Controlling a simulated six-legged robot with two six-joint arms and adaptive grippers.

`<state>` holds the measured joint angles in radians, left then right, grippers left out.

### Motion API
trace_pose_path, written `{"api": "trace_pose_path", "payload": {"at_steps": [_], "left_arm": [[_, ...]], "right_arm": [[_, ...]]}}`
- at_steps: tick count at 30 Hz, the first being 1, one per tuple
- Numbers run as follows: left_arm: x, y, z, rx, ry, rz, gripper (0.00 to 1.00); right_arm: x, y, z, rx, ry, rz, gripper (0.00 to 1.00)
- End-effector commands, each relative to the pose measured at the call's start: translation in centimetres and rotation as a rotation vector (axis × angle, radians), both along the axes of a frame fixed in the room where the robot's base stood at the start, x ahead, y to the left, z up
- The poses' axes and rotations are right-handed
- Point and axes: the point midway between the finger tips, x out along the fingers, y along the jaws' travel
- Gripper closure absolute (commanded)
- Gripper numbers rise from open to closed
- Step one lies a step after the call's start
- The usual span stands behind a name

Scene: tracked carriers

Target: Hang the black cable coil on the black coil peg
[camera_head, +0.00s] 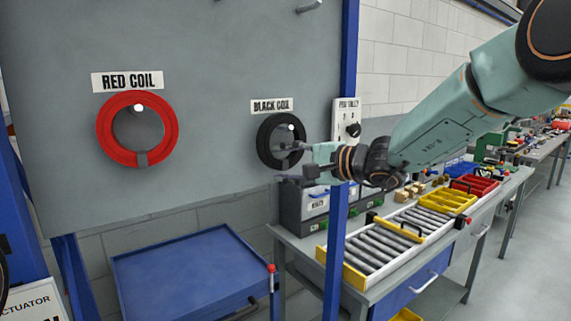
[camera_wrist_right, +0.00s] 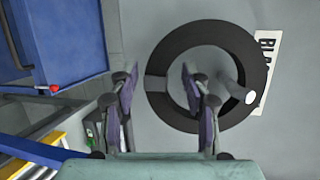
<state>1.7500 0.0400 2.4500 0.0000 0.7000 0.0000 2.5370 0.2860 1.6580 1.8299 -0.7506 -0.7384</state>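The black cable coil (camera_head: 264,136) is on the grey board under the BLACK COIL label (camera_head: 272,105). It also shows in the right wrist view (camera_wrist_right: 178,48). The black coil peg (camera_head: 291,128) passes through the ring near its upper inner edge; its white tip shows in the right wrist view (camera_wrist_right: 250,97). My right gripper (camera_head: 287,162) is at the coil's lower side. In the right wrist view the gripper (camera_wrist_right: 160,75) is open, with one finger over the ring's opening and one outside, the grey strap between them. Contact cannot be told. My left gripper is not in view.
A red coil (camera_head: 105,131) hangs on its own peg to the left, under a RED COIL label (camera_head: 127,82). A blue cart (camera_head: 190,270) stands below the board. A blue post (camera_head: 340,230) and a bench with trays (camera_head: 375,247) stand at the right.

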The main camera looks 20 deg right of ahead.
Motion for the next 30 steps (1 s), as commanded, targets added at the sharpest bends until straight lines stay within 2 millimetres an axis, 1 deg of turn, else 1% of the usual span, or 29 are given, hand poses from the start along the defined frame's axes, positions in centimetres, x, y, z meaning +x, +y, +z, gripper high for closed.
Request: {"api": "trace_pose_path", "payload": {"at_steps": [8,11,14,24,30], "left_arm": [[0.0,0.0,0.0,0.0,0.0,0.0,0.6],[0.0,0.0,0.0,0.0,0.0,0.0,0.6],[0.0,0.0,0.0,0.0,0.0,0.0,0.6],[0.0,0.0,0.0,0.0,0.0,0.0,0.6],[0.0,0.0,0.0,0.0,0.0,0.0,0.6]], "right_arm": [[0.0,0.0,-0.2,-0.001,0.003,0.0,0.49],[-0.4,-0.4,0.0,0.001,0.002,-0.001,0.49],[-1.3,-1.1,0.3,0.005,0.001,-0.003,0.49],[-5.7,-4.4,1.5,0.006,-0.002,-0.002,0.49],[-7.7,-5.9,1.9,0.005,-0.004,0.0,0.49]]}}
